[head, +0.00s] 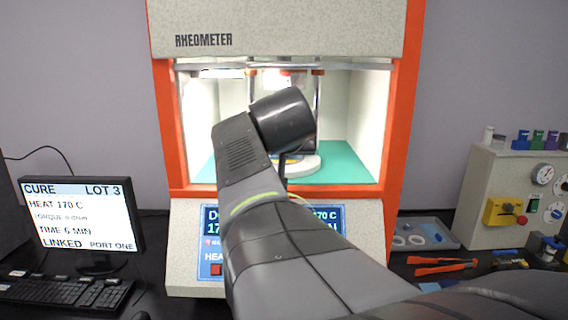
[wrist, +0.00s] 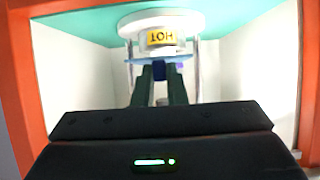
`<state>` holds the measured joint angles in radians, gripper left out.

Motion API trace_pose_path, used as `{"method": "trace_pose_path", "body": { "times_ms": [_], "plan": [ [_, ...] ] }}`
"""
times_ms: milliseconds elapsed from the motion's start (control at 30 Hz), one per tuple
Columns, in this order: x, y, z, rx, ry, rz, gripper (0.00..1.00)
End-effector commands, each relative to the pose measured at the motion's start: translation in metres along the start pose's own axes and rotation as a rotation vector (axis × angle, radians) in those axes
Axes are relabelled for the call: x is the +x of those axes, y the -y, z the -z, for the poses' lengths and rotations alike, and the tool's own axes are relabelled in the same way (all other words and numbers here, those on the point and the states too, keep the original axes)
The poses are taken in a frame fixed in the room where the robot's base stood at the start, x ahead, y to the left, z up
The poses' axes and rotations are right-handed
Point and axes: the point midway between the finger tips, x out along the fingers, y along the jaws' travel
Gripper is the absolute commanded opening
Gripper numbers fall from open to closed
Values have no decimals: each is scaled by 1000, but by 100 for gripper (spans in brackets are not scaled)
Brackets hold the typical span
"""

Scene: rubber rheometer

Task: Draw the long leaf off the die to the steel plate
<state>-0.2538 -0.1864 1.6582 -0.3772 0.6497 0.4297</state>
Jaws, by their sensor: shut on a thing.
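In the wrist view, which appears upside down, the white round die (wrist: 192,22) carries a yellow HOT label. A thin blue leaf (wrist: 136,61) shows as an edge at the die face. My gripper (wrist: 159,68) reaches to this edge with its two dark fingers, and they are shut on the leaf; a purple-blue patch shows between them. The exact grip point is small and unclear. In the head view the die (head: 308,166) sits inside the rheometer, partly behind my arm, which hides the fingers. I cannot pick out the steel plate for sure.
The rheometer's orange frame (head: 400,110) surrounds the open chamber, with a teal floor (head: 350,160) and upright posts close to my wrist. At right are a grey tray (head: 447,240) with rings, orange tongs (head: 440,268) and a control box (head: 500,190). A monitor (head: 78,215) stands at left.

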Motion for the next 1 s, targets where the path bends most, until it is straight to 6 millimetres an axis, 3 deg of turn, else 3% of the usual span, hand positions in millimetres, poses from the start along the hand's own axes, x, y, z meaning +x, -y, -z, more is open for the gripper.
{"method": "trace_pose_path", "body": {
  "times_ms": [700, 1000],
  "plan": [
    [94, 1, 55, 0, 1, 1, 0],
    [124, 1, 71, 0, -1, 2, 0]
  ]
}}
